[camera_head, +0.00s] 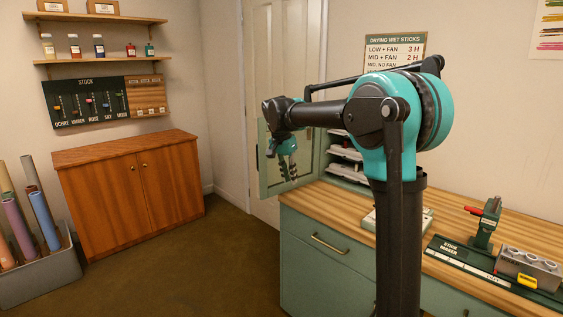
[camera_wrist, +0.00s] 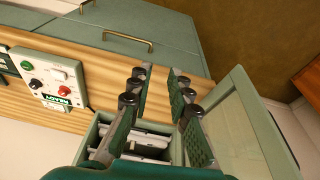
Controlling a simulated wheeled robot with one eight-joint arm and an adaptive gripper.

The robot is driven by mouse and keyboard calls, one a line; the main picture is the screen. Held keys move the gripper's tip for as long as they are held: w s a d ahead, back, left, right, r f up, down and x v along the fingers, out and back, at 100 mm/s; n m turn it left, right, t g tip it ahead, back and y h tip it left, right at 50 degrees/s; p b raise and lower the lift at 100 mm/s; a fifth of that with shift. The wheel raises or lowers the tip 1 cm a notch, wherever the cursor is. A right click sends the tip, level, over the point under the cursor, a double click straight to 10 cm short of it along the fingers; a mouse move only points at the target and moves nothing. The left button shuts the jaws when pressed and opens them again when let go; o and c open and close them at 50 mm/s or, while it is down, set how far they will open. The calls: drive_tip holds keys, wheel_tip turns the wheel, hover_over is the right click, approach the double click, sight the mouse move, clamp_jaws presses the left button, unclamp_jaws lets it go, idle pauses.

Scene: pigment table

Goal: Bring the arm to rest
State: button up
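My arm stands over the front of the counter, its upper links bent out to the left. My gripper (camera_head: 288,172) hangs pointing down beside the counter's left end, in front of a pale green open door (camera_head: 268,188). In the wrist view my gripper (camera_wrist: 160,78) shows two green-padded fingers with a gap between them, and nothing is held. The fingers appear in front of a small green cabinet (camera_wrist: 99,132) whose door (camera_wrist: 256,125) stands open. White trays (camera_wrist: 140,145) lie inside it. I cannot tell how far the fingers are from the door.
The wooden counter (camera_head: 465,215) carries a control box with buttons (camera_wrist: 55,78), a stick maker (camera_head: 487,225) and a grey holder (camera_head: 530,268). A brown cabinet (camera_head: 130,190) and a bin of rolls (camera_head: 45,275) stand left. The floor (camera_head: 200,260) between is clear.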

drive_tip(key=s+d+f+n, duration=0.2)
drive_tip(key=s+d+f, duration=0.3)
drive_tip(key=s+f, duration=0.3)
drive_tip(key=s+d+f+n+t+y, duration=0.1)
drive_tip(key=s+d+f+n, duration=0.2)
drive_tip(key=s, duration=1)
drive_tip(key=s+d+f+n+t+y, duration=0.1)
drive_tip(key=s+d+f+n, duration=0.2)
drive_tip(key=s+d+f, duration=0.5)
wheel_tip(320, 180, down, 5)
drive_tip(key=s, duration=0.3)
drive_tip(key=shift+d+r, duration=0.2)
drive_tip(key=shift+d, duration=0.05)
